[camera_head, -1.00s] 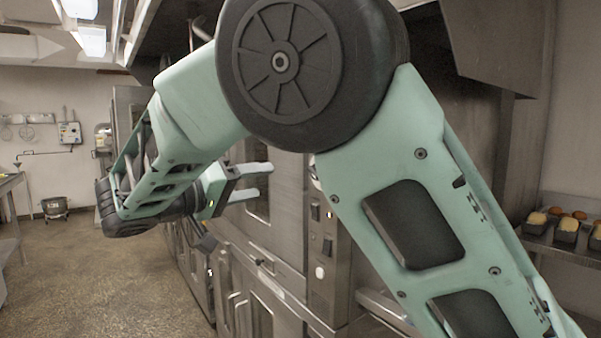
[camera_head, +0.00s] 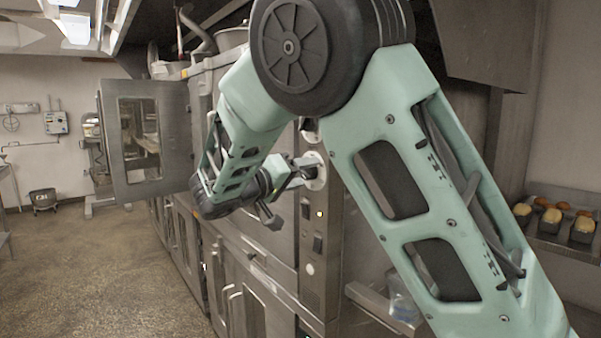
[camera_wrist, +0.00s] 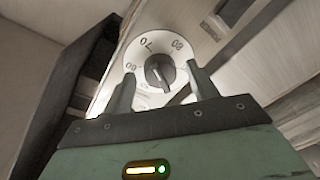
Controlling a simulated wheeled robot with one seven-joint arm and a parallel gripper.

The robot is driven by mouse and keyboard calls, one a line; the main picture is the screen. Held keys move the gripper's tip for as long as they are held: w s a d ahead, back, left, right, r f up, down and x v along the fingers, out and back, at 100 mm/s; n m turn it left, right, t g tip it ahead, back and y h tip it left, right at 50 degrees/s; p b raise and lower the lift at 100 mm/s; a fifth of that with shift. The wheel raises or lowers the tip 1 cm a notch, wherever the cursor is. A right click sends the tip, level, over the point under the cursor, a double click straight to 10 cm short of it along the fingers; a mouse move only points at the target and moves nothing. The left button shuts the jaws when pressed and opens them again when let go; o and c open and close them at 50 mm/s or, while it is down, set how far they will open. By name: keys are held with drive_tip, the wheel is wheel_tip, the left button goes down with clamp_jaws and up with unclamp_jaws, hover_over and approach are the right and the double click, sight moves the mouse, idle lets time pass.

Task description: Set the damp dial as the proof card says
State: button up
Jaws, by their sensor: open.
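In the wrist view a white dial plate (camera_wrist: 133,55) carries dark numerals around a dark round knob (camera_wrist: 159,71). A 70 and an 80 are readable on it, with another number at its left that I cannot read surely. My gripper (camera_wrist: 160,82) is open, with one finger on each side of the knob; I cannot tell whether they touch it. In the head view my gripper (camera_head: 304,170) is at the pale round dial plate (camera_head: 319,172) on the oven's control column, and it hides most of the knob. No proof card can be made out.
The steel control column (camera_head: 322,250) has switches and lights below the dial. A steel door (camera_head: 145,140) with a window stands open at the left. Loaf tins (camera_head: 580,230) sit on a shelf at the right. The floor (camera_head: 100,270) at the left is clear.

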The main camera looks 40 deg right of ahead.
drive_tip(key=c, duration=1)
drive_tip(key=shift+n, duration=0.3)
drive_tip(key=n+p, duration=0.1)
drive_tip(key=n, duration=0.1)
drive_tip(key=shift+r+n+p, duration=0.15)
drive_tip(key=shift+n+p, duration=0.15)
drive_tip(key=n+p, duration=0.2)
drive_tip(key=n, duration=0.1)
drive_tip(key=shift+r+n+g+y, duration=0.1)
drive_tip(key=shift+n+g+y, duration=0.2)
drive_tip(key=shift+y, duration=0.1)
drive_tip(key=n+p, duration=0.2)
drive_tip(key=shift+n+p, duration=0.4)
drive_tip(key=shift+w+n+g+p, duration=0.1)
drive_tip(key=shift+n+g+p, duration=0.2)
drive_tip(key=shift+n+p, duration=0.35)
drive_tip(key=shift+n, duration=0.25)
